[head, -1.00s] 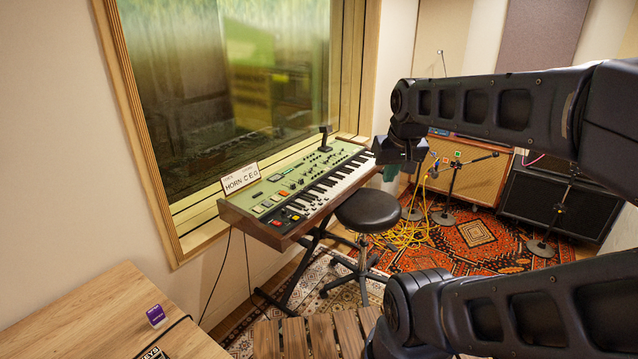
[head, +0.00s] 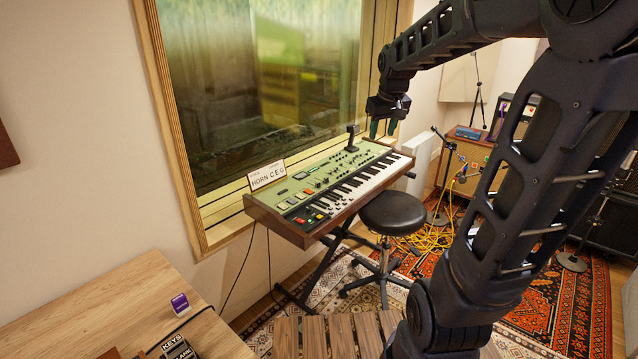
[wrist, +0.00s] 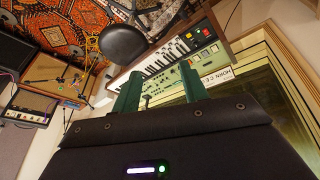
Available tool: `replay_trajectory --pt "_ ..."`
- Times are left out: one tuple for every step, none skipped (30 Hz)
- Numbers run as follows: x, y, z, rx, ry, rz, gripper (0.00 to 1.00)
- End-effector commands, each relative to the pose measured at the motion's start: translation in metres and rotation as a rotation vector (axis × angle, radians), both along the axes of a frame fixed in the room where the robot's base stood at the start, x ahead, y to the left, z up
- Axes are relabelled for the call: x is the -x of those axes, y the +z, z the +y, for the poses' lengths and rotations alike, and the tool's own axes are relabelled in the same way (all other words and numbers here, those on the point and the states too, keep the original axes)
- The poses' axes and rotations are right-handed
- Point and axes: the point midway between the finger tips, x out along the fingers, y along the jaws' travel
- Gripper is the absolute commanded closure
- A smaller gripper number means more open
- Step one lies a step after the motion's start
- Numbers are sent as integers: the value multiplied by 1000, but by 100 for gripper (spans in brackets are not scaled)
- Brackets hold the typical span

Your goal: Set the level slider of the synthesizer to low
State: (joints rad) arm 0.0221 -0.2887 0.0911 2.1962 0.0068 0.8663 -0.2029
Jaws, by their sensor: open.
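The green synthesizer (head: 335,182) with its keyboard and wood ends stands on a dark stand under the window. It also shows tilted in the wrist view (wrist: 180,75). Its panel carries several small knobs, sliders and coloured buttons; I cannot tell which one is the level slider. My gripper (head: 384,128) is above and beyond the right end of the synthesizer, near the window frame, pointing down and touching nothing. In the wrist view its two green fingers (wrist: 161,92) are apart and empty, with part of the panel hidden behind them.
A black stool (head: 393,212) stands close in front of the keys. A wooden table (head: 135,310) is at lower left. Yellow cables (head: 430,238) lie on the rug.

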Motion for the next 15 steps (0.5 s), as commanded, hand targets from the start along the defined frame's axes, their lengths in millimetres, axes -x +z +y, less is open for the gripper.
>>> replay_trajectory --pt "-17 -3 3 2 15 7 56" --pt "-26 -4 5 5 26 8 56" --pt "-39 -5 7 7 41 10 56" --pt "-48 -6 9 8 51 10 56" --pt "-57 -8 12 10 62 13 56" --pt "-70 -11 14 12 77 14 56" --pt "-79 -12 17 13 88 14 56" --pt "-88 -15 19 13 98 16 56" --pt "-100 -18 21 14 112 18 56" --pt "-110 -20 23 14 123 19 56" --pt "-119 -24 25 15 133 21 56" --pt "-131 -28 28 15 147 21 56" --pt "-140 -31 31 16 159 22 56" --pt "-150 -34 33 16 170 23 56" --pt "-162 -39 36 15 183 26 56"
